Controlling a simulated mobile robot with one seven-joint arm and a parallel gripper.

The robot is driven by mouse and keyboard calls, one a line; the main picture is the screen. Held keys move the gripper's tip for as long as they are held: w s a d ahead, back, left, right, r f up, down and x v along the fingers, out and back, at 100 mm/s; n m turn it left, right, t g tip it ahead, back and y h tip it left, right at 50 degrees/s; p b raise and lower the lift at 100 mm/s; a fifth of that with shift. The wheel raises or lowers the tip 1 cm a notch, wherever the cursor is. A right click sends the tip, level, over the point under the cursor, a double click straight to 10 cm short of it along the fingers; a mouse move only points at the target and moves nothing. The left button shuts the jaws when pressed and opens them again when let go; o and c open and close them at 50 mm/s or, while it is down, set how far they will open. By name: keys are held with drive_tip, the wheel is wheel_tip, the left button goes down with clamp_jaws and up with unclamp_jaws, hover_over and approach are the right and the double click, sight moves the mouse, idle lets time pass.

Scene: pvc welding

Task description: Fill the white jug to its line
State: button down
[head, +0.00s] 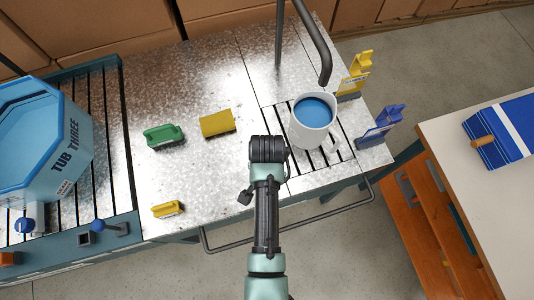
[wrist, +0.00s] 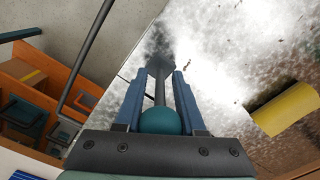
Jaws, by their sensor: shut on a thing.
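The white jug (head: 312,123) stands upright on a slatted drain grate (head: 304,162) with its handle toward the lower right. Blue liquid (head: 314,110) fills much of it. No fill line can be made out, so I cannot tell the level against it. A dark bent spout (head: 318,48) hangs above and behind the jug. My gripper (wrist: 159,76) is shut on a teal ball knob (wrist: 160,121) with a grey rod (wrist: 158,88) running from it. In the head view my gripper (head: 268,138) is just left of the jug, and the knob is hidden.
A large blue tub (head: 70,150) marked TUB THREE stands at the left. Green (head: 164,136) and yellow (head: 217,123) blocks and a small yellow piece (head: 168,209) lie on the metal table. Yellow (head: 356,74) and blue (head: 380,128) stands line its right edge.

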drive_tip(key=shift+s+d+t+p, duration=0.1)
drive_tip(key=shift+s+t+p, duration=0.1)
drive_tip(key=shift+t+p, duration=0.4)
drive_tip(key=c, duration=0.6)
unclamp_jaws()
drive_tip(key=shift+r, duration=0.15)
drive_tip(key=r, duration=0.4)
drive_tip(key=s+r, duration=0.1)
drive_tip(key=r, duration=0.7)
drive_tip(key=shift+s+d+r, duration=0.2)
drive_tip(key=shift+s+r, duration=0.05)
drive_tip(key=shift+r, duration=0.1)
